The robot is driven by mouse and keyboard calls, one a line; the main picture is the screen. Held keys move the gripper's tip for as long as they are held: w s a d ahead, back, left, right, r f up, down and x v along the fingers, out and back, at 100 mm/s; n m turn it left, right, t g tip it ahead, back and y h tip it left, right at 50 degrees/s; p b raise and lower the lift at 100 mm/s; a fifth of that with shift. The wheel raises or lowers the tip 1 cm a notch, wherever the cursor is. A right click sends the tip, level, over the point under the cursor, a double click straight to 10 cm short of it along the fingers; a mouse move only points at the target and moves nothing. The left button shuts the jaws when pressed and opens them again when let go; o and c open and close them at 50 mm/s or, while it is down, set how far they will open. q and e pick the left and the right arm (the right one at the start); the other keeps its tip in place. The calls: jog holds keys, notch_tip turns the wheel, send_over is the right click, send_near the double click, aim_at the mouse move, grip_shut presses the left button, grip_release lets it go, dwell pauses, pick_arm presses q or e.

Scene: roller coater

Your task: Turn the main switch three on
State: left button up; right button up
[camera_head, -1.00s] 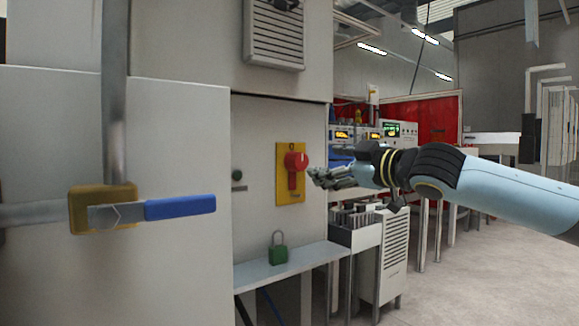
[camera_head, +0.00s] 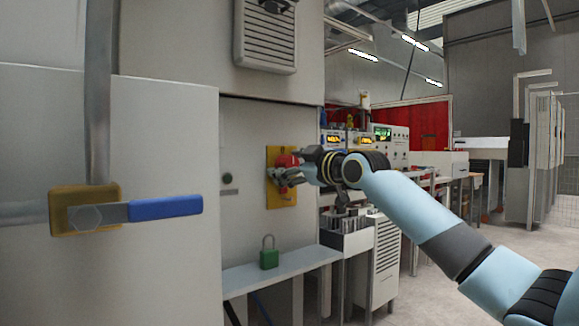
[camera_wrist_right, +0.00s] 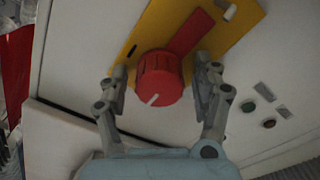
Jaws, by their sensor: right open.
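The main switch is a red rotary knob (camera_wrist_right: 160,78) on a yellow plate (camera_head: 283,199) fixed to the grey cabinet front. In the head view the knob (camera_head: 288,160) is partly hidden by my right gripper (camera_head: 274,176). In the right wrist view my right gripper (camera_wrist_right: 163,85) is open, with one finger on each side of the knob. Small gaps show between the fingers and the knob there. A white line marks the knob's face, and a red bar extends behind it across the plate. My left gripper is not in view.
A green padlock (camera_head: 269,253) stands on a shelf (camera_head: 280,274) below the switch. A valve with a blue handle (camera_head: 165,207) is at the left. A dark button (camera_head: 228,179) sits left of the plate. Benches with instruments stand behind my right arm.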

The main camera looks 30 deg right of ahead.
jog(key=c, duration=1.2)
jog(key=shift+o, duration=0.2)
jog(key=m+p, duration=0.3)
jog(key=p, duration=0.1)
jog(key=shift+r+m, duration=0.2)
jog(key=shift+m, duration=0.2)
jog(key=m+p, duration=0.3)
jog(key=m, duration=0.1)
jog(key=shift+m+p, duration=0.3)
jog(key=shift+p, duration=0.1)
jog(key=m+p, duration=0.3)
jog(key=m, duration=0.1)
jog(key=shift+f+m+p, duration=0.15)
jog(key=shift+m+p, duration=1.05)
jog(key=shift+m, duration=1.6)
